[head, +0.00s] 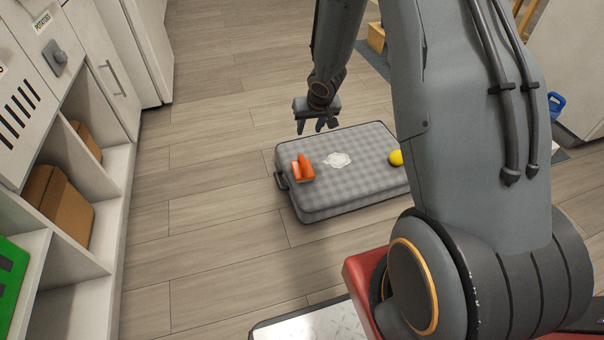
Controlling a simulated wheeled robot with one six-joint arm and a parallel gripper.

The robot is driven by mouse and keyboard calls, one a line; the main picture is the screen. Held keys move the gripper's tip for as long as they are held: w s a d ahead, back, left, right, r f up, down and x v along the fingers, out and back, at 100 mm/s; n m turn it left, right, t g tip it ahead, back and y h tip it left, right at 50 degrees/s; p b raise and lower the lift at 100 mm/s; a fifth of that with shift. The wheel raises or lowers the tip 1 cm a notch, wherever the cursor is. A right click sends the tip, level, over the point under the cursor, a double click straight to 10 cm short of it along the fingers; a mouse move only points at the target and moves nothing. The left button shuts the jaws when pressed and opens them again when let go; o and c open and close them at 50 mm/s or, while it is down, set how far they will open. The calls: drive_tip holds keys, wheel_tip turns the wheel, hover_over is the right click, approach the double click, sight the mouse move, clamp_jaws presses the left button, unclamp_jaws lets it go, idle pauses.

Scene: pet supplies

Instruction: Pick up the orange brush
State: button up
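The orange brush (303,169) lies on the near left part of a grey checked pet cushion (345,185) on the floor. My gripper (315,127) hangs above the far edge of the cushion, pointing down, apart from the brush and a little beyond it in the picture. Its fingers look spread with nothing between them. The brush is in full view.
A white paw-like mark is on the cushion. White shelves (85,225) with brown boxes (62,203) stand at the left. The wooden floor (210,215) between shelves and cushion is clear.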

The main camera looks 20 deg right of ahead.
drive_tip(key=y+b, duration=0.2)
approach(303, 160)
drive_tip(key=shift+m, duration=0.3)
drive_tip(key=shift+b+x, duration=2.55)
drive_tip(key=shift+x, duration=2.1)
drive_tip(key=shift+d+r, duration=0.1)
clamp_jaws()
